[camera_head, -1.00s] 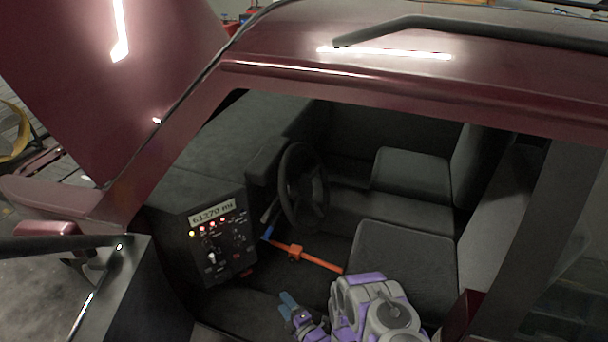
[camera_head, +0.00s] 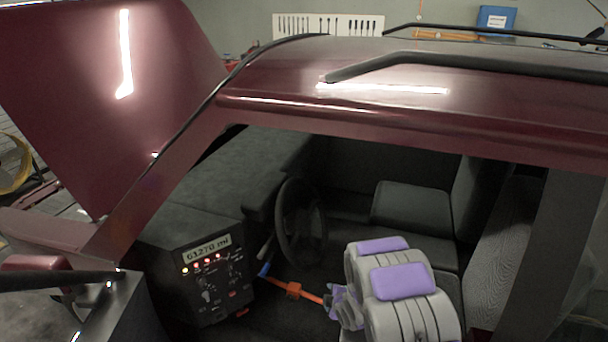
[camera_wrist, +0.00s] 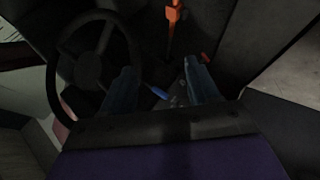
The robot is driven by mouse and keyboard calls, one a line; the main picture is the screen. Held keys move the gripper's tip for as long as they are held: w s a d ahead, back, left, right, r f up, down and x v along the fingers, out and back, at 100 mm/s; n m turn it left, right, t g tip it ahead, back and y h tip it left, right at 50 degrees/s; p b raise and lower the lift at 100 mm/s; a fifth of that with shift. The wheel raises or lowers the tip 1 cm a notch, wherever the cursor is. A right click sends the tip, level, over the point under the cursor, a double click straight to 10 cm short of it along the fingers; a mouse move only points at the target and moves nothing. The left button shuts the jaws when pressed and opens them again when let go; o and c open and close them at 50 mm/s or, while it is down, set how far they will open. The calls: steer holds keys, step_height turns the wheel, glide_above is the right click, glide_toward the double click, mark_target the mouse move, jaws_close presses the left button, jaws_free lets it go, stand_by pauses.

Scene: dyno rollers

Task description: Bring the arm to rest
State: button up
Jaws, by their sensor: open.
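My arm, purple and grey, reaches in through the side opening of a dark red vehicle in the head view. Its links show at the lower right, in front of the seats. My gripper (camera_wrist: 160,88) shows in the wrist view as two blue-grey fingers, spread apart with nothing held between them. In the head view the fingers cannot be made out clearly. The steering wheel (camera_wrist: 88,60) is beside the left finger in the wrist view; whether they touch cannot be told. It also shows in the head view (camera_head: 301,220).
An orange bar (camera_head: 293,290) with a blue end lies in the cab, left of my arm; it shows in the wrist view (camera_wrist: 173,22). A control panel (camera_head: 212,277) reads 61270 mi. The roof (camera_head: 400,105) and rear pillar (camera_head: 530,235) bound the opening. Seats (camera_head: 412,205) stand behind.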

steer(key=s+d+r+m+g+h+b, duration=0.1)
steer(key=s+d+r+m+g+h, duration=0.1)
steer(key=s+d+r+m, duration=0.45)
steer(key=s+d+r+m+g+h+b, duration=0.1)
steer(key=s+d+r+m+g+h, duration=0.15)
steer(key=s+r, duration=0.8)
steer(key=s+a+r+m+g, duration=0.1)
steer(key=s+r+m+g, duration=0.1)
steer(key=s, duration=0.8)
steer(key=s+a+r+m+g+y, duration=0.1)
steer(key=s+r, duration=0.4)
steer(key=s, duration=0.5)
steer(key=s+a+r+m+g+y+b, duration=0.1)
steer(key=s+a+r+m+g, duration=0.1)
steer(key=s, duration=0.8)
step_height(320, 180, up, 2)
steer(key=m+g, duration=0.1)
steer(key=m, duration=0.2)
steer(key=shift+a+r, duration=0.15)
steer(key=shift+c, duration=0.2)
